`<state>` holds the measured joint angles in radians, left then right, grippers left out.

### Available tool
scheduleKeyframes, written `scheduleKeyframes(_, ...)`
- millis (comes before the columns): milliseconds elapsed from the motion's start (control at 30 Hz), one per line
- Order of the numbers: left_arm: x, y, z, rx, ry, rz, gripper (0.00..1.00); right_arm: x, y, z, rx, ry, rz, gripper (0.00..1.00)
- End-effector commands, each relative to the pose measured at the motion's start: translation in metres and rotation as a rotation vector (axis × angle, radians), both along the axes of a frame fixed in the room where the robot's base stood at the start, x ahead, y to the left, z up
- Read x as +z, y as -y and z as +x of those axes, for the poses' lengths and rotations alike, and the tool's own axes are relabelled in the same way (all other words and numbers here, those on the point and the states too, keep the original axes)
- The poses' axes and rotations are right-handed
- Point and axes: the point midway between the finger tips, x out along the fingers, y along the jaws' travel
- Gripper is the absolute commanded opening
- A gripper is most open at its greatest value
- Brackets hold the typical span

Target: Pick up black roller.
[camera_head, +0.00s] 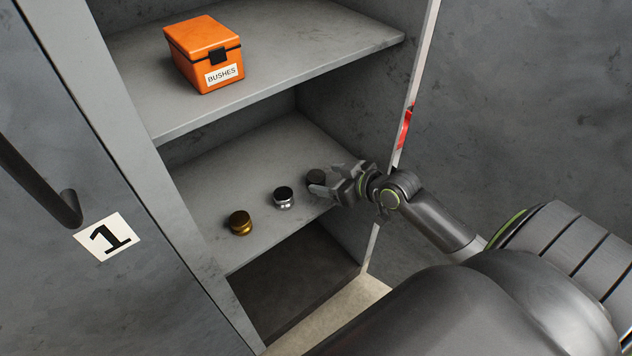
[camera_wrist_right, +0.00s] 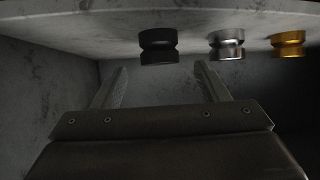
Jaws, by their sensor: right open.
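The black roller (camera_head: 315,176) stands on the middle shelf, at the right end of a row of three rollers. It is partly hidden by my right gripper in the head view. In the right wrist view the picture is inverted, and the black roller (camera_wrist_right: 158,46) shows whole, standing upright with a narrow waist. My right gripper (camera_head: 326,181) is open and close to the black roller. In the wrist view its two fingers (camera_wrist_right: 160,68) point towards the roller, one to each side, with nothing between them. My left gripper is not in view.
A silver roller (camera_head: 284,198) and a gold roller (camera_head: 240,223) stand left of the black one on the middle shelf (camera_head: 240,170). An orange box (camera_head: 206,55) labelled BUSHES sits on the shelf above. The cabinet's side wall is close to my right gripper.

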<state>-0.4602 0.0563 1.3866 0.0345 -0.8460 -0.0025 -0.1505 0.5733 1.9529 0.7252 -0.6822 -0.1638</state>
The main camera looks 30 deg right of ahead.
Motion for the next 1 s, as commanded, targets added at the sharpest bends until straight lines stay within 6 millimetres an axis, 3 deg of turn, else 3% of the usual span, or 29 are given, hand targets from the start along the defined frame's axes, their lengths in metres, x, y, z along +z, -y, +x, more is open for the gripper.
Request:
scheduleKeyframes(433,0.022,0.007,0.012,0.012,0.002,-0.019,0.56,-0.028,-0.011,0.039,-0.001,0.000,0.002,0.68)
scheduleKeyframes(733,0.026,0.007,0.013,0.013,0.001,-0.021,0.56,-0.030,-0.012,0.043,0.000,-0.001,-0.001,0.68)
scheduleKeyframes(1000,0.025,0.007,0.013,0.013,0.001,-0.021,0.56,-0.030,-0.012,0.043,0.000,-0.001,0.000,0.34)
